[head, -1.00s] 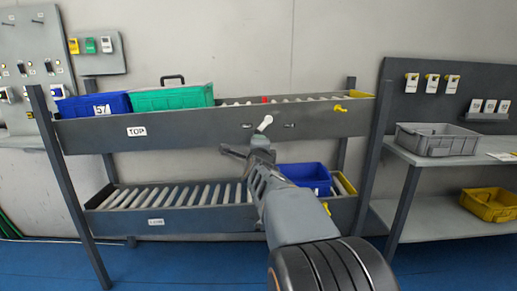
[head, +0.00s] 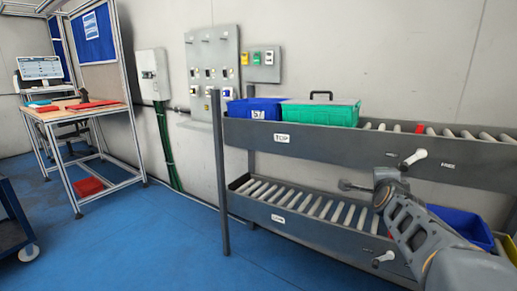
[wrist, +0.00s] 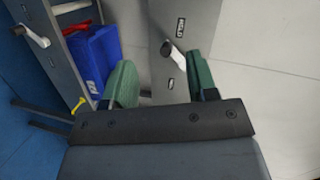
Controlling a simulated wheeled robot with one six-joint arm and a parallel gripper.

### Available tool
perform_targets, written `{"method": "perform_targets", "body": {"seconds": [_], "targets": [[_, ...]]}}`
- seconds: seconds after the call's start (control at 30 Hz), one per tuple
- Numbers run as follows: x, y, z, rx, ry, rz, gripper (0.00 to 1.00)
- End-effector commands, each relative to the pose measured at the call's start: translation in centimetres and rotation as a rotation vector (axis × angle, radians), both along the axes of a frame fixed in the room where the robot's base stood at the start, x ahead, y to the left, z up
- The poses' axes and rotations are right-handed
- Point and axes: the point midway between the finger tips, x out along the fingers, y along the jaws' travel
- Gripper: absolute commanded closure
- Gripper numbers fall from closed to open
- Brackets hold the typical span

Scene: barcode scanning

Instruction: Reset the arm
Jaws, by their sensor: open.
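My arm reaches in from the lower right of the head view, in front of the roller rack. My gripper (head: 352,186) is at its far end, before the gap between the rack's two levels. In the wrist view my gripper (wrist: 162,80) shows two green fingers set wide apart, with nothing between them but the rack's grey panel behind. It is open and empty.
Another blue bin (head: 460,222) sits on the lower level. A workbench (head: 92,112) stands far left, a dark blue cart (head: 12,225) at lower left. Blue floor between is clear.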

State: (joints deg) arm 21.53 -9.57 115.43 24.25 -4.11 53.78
Motion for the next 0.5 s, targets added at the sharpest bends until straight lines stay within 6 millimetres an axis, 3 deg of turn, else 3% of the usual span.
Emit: {"method": "perform_targets", "body": {"seconds": [0.03,0.17,0.3,0.5], "targets": [[-0.6,2.4,3.2,-0.053,0.09,0.081,0.47],[-2.9,7.7,4.6,-0.212,0.331,0.301,0.47],[-6.8,12.5,6.0,-0.395,0.569,0.555,0.47],[-13.2,16.7,7.6,-0.636,0.842,0.896,0.47]]}}
